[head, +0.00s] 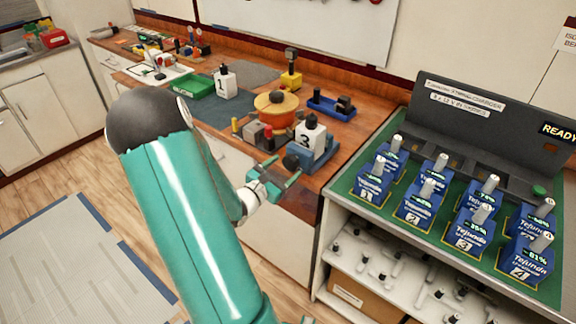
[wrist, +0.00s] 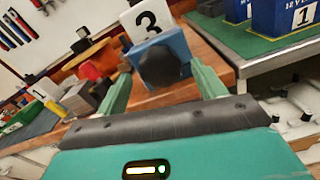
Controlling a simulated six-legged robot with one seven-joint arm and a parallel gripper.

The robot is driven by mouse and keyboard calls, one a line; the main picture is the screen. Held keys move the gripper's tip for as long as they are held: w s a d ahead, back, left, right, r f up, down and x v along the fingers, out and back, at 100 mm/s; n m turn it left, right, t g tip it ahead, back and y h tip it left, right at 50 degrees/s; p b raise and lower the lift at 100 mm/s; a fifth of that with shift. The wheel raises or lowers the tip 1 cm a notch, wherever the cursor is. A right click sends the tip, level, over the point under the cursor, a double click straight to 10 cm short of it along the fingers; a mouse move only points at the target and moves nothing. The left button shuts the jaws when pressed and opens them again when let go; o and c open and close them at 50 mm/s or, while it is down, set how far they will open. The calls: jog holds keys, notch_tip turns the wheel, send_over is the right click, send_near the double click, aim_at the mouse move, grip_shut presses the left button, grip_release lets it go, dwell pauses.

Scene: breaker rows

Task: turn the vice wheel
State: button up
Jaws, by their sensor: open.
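A blue vice (head: 325,158) stands at the front edge of the wooden bench, with a white block marked 3 (head: 311,137) upright at it. The dark round vice wheel (head: 291,161) faces my gripper; in the wrist view the wheel (wrist: 160,66) sits in front of the blue vice body (wrist: 178,42). My gripper (head: 281,172) is open and empty, close in front of the wheel. In the wrist view its two green fingers (wrist: 161,76) stand on either side of the wheel. I cannot tell whether they touch it.
To the right, a charger station (head: 400,205) holds several blue batteries above a shelf of small parts. Behind the vice are an orange round object (head: 276,104), a blue tray (head: 332,108) and a white block marked 1 (head: 225,83). The floor at left is open.

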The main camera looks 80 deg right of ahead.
jog(key=v, duration=1.1)
jog(key=shift+a, duration=0.15)
jog(key=w+a+r+m+t+y, duration=0.3)
jog(key=a+r+t+y, duration=0.1)
jog(key=a, duration=0.9)
jog(key=w+a+r+m+t+y, duration=0.4)
jog(key=a+r+y, duration=0.3)
jog(key=a, duration=0.7)
jog(key=w+a+r+m+t+y, duration=0.4)
jog(key=a+r+y, duration=0.1)
jog(key=a, duration=0.8)
jog(key=shift+w+a+r+t+y, duration=0.15)
jog(key=shift+a+r+t+y, duration=0.2)
jog(key=shift+r, duration=0.25)
jog(key=shift+d, duration=0.1)
jog(key=c, duration=0.7)
jog(key=shift+d, duration=0.15)
jog(key=shift+c, duration=0.2)
